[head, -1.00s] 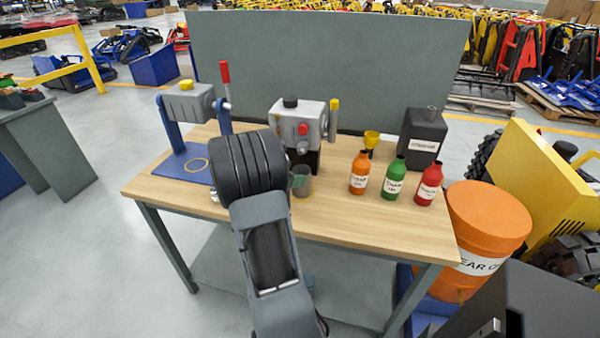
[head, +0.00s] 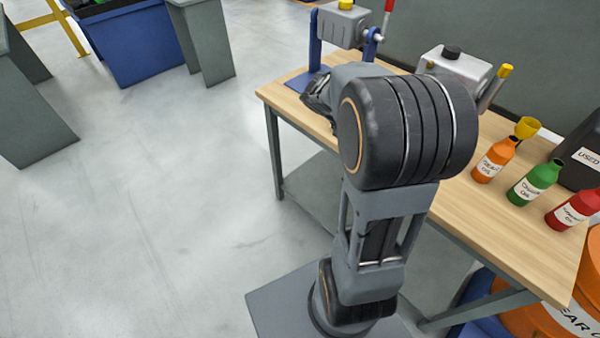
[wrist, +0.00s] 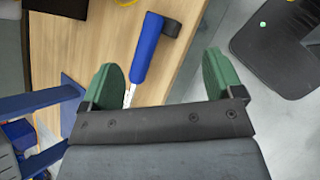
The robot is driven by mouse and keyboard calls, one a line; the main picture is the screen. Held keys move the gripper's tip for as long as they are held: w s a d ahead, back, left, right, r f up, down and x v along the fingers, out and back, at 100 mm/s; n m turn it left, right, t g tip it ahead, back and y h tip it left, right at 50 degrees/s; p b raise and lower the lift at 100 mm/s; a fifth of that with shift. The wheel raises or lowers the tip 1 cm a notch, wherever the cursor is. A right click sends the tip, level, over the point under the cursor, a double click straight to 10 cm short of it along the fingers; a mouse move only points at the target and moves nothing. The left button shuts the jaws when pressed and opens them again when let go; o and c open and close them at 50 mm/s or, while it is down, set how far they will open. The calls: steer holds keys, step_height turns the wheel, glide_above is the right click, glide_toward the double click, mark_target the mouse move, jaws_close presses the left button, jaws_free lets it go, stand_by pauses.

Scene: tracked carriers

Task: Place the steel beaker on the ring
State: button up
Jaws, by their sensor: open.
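The steel beaker is not visible now; in the head view my arm covers that part of the table. The blue stand (head: 299,83) at the table's left end shows only partly, and the yellow ring on its base is hidden there. My gripper (wrist: 162,75) has two green fingers, wide apart with nothing held between them. In the wrist view it is over the wooden table near its edge, with a blue-handled tool (wrist: 146,50) showing between the fingers. Part of a blue plate (wrist: 72,90) shows at left.
A grey machine (head: 452,68) stands mid-table. Orange (head: 492,162), green (head: 534,184) and red (head: 572,210) bottles stand at right, with a yellow funnel (head: 527,127) and a dark canister (head: 582,155) behind. The floor left of the table is clear.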

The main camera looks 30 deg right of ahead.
steer(key=s+a+m+t+y, duration=0.2)
steer(key=a+m+t+y, duration=0.1)
steer(key=a, duration=0.8)
steer(key=s+a+m+t+y, duration=0.2)
steer(key=a+m+y, duration=0.3)
steer(key=a, duration=0.6)
steer(key=shift+s+a+f+m+t+y, duration=0.2)
steer(key=shift+s+a+m+t+y, duration=0.15)
steer(key=shift+t, duration=0.35)
